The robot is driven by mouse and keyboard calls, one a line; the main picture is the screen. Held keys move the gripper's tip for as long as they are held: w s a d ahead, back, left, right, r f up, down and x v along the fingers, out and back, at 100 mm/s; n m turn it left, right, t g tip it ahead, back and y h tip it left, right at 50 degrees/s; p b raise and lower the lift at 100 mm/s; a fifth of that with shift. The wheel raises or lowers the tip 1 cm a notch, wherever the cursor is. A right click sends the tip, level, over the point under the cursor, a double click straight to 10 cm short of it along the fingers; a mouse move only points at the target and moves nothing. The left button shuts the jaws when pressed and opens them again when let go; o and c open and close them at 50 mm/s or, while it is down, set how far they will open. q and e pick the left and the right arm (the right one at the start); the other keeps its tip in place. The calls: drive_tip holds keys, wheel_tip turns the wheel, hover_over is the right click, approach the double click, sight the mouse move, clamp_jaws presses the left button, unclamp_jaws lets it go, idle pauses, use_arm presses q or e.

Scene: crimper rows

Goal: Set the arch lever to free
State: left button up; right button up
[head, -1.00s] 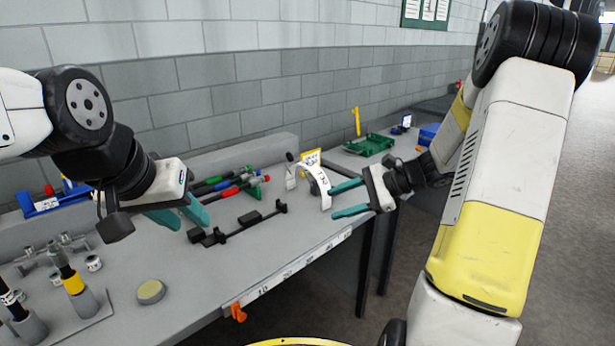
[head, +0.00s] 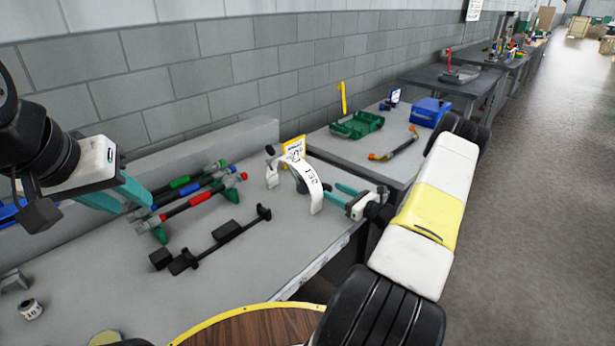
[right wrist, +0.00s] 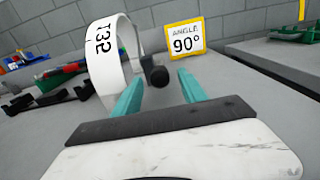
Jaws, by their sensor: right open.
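The white arch (head: 311,184) stands on the bench and carries printed black marks; it also shows in the right wrist view (right wrist: 101,55). A lever with a black knob (head: 270,150) stands at its far left side. In the right wrist view the knob (right wrist: 158,76) appears ahead between my fingertips; I cannot tell whether they touch it. My right gripper (head: 335,194) is open, just right of the arch. My left gripper (head: 120,198) looks open and empty, left of the arch near the colored tools. The lever's lower part is partly hidden.
A yellow-edged sign reading "ANGLE 90°" (right wrist: 184,39) stands behind the arch. A black bar fixture (head: 215,240) and colored-handled tools (head: 195,188) lie to the left. A second bench holds a green tray (head: 357,126), a blue box (head: 430,112) and a curved orange-ended tool (head: 395,146).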

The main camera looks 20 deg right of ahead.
drive_tip(key=shift+x, duration=2.35)
drive_tip(key=shift+s, duration=0.1)
drive_tip(key=shift+c, duration=0.4)
clamp_jaws()
